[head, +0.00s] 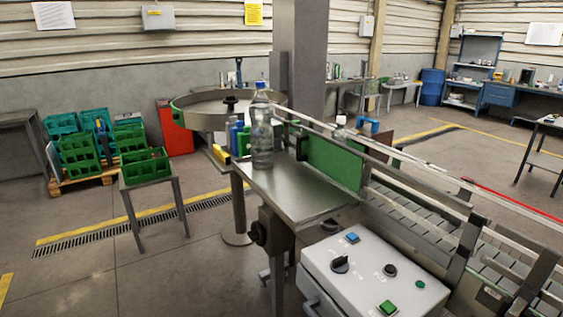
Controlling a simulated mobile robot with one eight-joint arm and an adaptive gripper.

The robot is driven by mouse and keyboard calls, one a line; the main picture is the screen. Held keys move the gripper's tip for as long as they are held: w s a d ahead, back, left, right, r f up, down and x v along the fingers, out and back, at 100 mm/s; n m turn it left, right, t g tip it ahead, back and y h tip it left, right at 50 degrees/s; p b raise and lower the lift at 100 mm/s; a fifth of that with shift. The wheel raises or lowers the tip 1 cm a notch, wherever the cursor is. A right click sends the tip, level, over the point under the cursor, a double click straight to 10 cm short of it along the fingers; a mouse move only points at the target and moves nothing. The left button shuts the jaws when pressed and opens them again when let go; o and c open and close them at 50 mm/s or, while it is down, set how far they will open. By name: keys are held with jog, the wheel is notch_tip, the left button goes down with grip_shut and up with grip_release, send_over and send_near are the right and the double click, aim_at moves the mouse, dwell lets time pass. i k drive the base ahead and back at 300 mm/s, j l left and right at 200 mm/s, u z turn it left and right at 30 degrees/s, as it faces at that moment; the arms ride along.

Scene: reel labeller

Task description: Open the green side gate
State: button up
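The green side gate (334,163) is a flat upright panel in the middle of the head view. It stands at the conveyor's (420,205) end, beside the steel table top (290,190), in line with the near guard rail. A dark block (301,147) sits at its left end. From this angle I cannot tell for sure whether it is latched. My gripper is not in view, so nothing shows touching the gate.
A clear bottle (262,135) with a blue cap stands on the table top left of the gate. A control box (375,275) with buttons and a knob is in front. A round steel turntable (215,108) is behind. Open floor lies at left.

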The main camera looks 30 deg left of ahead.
aim_at(344, 167)
jog(key=u, duration=1)
